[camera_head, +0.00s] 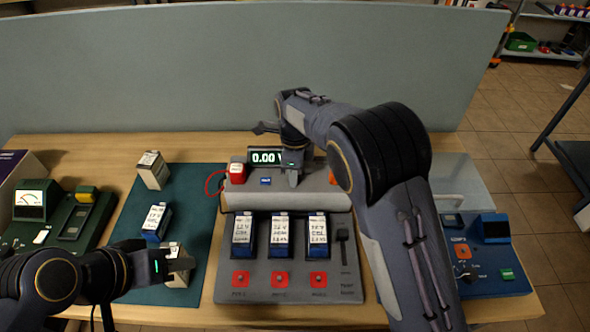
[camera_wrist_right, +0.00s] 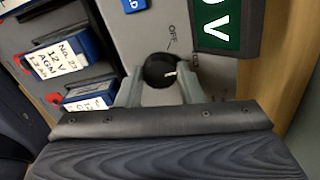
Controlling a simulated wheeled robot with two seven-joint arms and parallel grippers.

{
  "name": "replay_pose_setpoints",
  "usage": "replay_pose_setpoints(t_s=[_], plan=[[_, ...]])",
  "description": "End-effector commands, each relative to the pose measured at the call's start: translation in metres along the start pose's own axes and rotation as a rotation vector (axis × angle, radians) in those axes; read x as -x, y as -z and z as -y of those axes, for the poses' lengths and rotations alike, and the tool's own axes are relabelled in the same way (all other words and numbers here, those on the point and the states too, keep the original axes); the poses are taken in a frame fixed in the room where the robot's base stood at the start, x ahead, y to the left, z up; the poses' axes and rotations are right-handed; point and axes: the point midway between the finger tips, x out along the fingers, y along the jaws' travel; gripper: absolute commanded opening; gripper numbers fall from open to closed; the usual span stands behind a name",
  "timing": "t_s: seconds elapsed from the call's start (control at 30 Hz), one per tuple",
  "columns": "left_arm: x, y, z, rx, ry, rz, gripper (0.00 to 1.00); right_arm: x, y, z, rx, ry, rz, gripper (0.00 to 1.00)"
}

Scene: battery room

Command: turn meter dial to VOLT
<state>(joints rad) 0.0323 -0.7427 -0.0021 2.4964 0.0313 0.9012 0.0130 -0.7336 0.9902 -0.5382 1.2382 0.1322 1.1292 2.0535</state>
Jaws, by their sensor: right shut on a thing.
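The black meter dial (camera_wrist_right: 160,68) sits on the grey panel in the right wrist view, with a white pointer mark on its right side. An OFF label lies above it, and a second label to its right is partly hidden and hard to read. My right gripper (camera_wrist_right: 159,90) has a finger on each side of the dial and is shut on it. In the head view my right gripper (camera_head: 293,176) is over the meter panel and the dial is hidden. The meter display (camera_head: 264,158) reads 0.00 V. My left gripper (camera_head: 180,265) is beside a battery; its opening is unclear.
Several batteries (camera_head: 280,236) stand in the grey test bench (camera_head: 225,290) in front of the display. Loose batteries lie on the teal mat (camera_head: 197,185). A green device (camera_head: 50,212) is at left, a blue charger (camera_head: 490,262) at right. A grey partition (camera_head: 180,70) stands behind.

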Motion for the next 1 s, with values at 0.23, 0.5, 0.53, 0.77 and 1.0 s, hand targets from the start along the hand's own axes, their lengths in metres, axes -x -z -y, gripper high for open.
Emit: replay_pose_setpoints(t_s=[0.23,0.5,0.53,0.77,1.0], plan=[[0.0004,0.0002,-0.0002,0.0,0.0,0.0,0.36,0.0006,-0.0008,0.0003,-0.013,0.002,0.002,0.11],[0.0004,0.0002,-0.0002,0.0,0.0,0.0,0.36,0.0006,-0.0008,0.0003,-0.013,0.002,0.002,0.36],[0.0004,0.0002,-0.0002,0.0,0.0,0.0,0.36,0.0006,-0.0009,0.0003,-0.013,0.002,0.002,0.4],[0.0004,0.0002,-0.0002,0.0,0.0,0.0,0.36,0.0003,-0.0004,0.0002,-0.012,0.001,0.001,0.55],[-0.0007,-0.0004,0.0003,0.0,0.0,0.0,0.36,0.0052,-0.0005,0.0005,-0.012,0.002,0.002,0.55]])
